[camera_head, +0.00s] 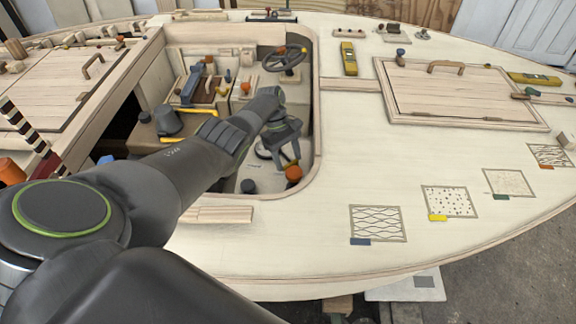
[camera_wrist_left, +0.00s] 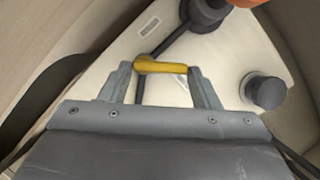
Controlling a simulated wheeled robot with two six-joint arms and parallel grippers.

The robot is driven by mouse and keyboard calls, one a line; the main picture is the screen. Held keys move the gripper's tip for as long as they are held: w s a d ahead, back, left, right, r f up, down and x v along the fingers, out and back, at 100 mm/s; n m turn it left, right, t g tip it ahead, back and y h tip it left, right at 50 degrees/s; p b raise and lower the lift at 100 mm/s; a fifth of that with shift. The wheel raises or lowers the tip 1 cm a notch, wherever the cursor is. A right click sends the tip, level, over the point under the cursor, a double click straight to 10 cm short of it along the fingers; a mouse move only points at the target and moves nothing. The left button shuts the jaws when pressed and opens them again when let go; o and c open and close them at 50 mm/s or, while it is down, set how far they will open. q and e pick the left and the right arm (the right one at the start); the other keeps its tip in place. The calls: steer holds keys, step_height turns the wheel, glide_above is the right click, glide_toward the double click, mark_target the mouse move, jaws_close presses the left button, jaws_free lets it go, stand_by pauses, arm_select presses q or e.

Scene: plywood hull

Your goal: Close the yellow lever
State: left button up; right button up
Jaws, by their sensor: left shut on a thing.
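The yellow lever (camera_wrist_left: 165,66) shows in the left wrist view, lying crosswise between the fingertips of my left gripper (camera_wrist_left: 160,70). It is on a pale panel, with a dark slot or rod running below its left end. My left gripper is shut on the lever. In the head view my left gripper (camera_head: 284,154) reaches down into the cockpit opening, and its wrist and fingers hide the lever there. My right gripper is in neither view.
An orange knob (camera_head: 293,173) and a black knob (camera_head: 248,186) stand close to my left gripper. The cockpit rim (camera_head: 318,130) lies just to its right. A steering wheel (camera_head: 285,58) is behind.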

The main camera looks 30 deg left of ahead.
arm_select(q)
steer(key=m+b, duration=0.2)
steer(key=b, duration=0.1)
steer(key=shift+w+a+f+m+g+y+b, duration=0.1)
steer(key=shift+w+f+m+g+y+b, duration=0.2)
steer(key=shift+w+m+g, duration=0.1)
steer(key=m+b, duration=0.2)
steer(key=b, duration=0.1)
steer(key=shift+w+m+g+y+b, duration=0.25)
steer(key=shift+m+g+y+b, duration=0.05)
steer(key=shift+m+g+y, duration=0.1)
steer(key=shift+w+r+m+y+b, duration=0.15)
steer(key=shift+r+m+y+b, duration=0.15)
steer(key=shift+m+b, duration=0.75)
steer(key=shift+b, duration=0.3)
steer(key=shift+w+m+g, duration=0.1)
steer(key=shift+m+g, duration=0.2)
steer(key=shift+m, duration=0.15)
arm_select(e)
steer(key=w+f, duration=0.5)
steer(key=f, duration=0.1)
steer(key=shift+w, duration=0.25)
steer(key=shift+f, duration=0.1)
arm_select(q)
steer(key=o, duration=1)
